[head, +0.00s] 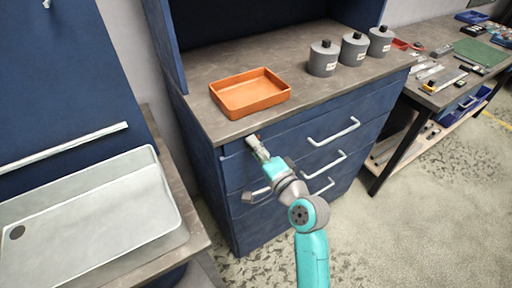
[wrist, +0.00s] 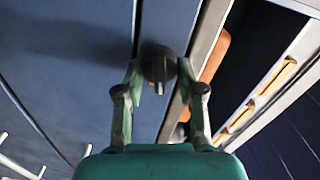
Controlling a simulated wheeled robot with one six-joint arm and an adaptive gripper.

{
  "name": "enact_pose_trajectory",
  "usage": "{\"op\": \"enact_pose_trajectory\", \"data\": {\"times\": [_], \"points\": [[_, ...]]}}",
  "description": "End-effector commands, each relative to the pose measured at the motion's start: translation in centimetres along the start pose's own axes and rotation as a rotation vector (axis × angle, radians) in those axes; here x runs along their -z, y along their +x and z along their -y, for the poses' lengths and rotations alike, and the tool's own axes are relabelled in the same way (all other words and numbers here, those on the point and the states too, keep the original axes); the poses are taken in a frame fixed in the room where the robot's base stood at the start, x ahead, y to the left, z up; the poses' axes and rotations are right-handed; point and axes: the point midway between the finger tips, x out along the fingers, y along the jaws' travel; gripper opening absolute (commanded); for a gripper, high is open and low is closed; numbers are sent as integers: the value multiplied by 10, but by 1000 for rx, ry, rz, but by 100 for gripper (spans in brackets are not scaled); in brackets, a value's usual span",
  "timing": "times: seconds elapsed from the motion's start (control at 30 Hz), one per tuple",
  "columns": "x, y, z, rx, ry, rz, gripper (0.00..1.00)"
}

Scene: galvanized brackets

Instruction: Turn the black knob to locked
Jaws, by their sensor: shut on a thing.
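The black knob (wrist: 157,58) shows in the wrist view, on the blue front of the cabinet. It is round and dark, with a narrow grip bar whose end (wrist: 160,88) points toward the bottom of the picture. My gripper (wrist: 160,72) has one finger on each side of the knob and is shut on it. In the head view my gripper (head: 256,149) is at the upper left of the cabinet front, just under the worktop edge, and it hides the knob. No lock marking can be made out.
An orange tray (head: 249,105) and several grey canisters (head: 323,70) stand on the worktop above. Drawers with pale bar handles (head: 334,131) lie to the right of my gripper. A pale sink (head: 95,250) is at the left. Open floor (head: 440,200) lies at right.

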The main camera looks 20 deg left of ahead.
Motion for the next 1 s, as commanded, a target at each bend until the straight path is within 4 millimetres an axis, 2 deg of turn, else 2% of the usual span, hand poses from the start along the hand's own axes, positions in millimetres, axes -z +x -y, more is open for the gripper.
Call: {"op": "enact_pose_trajectory", "data": {"times": [0.4, 1.0], "points": [[0, 0, -2, -1, 206, -1, 3], [0, 0, -2, -2, 240, -1, 3]]}}
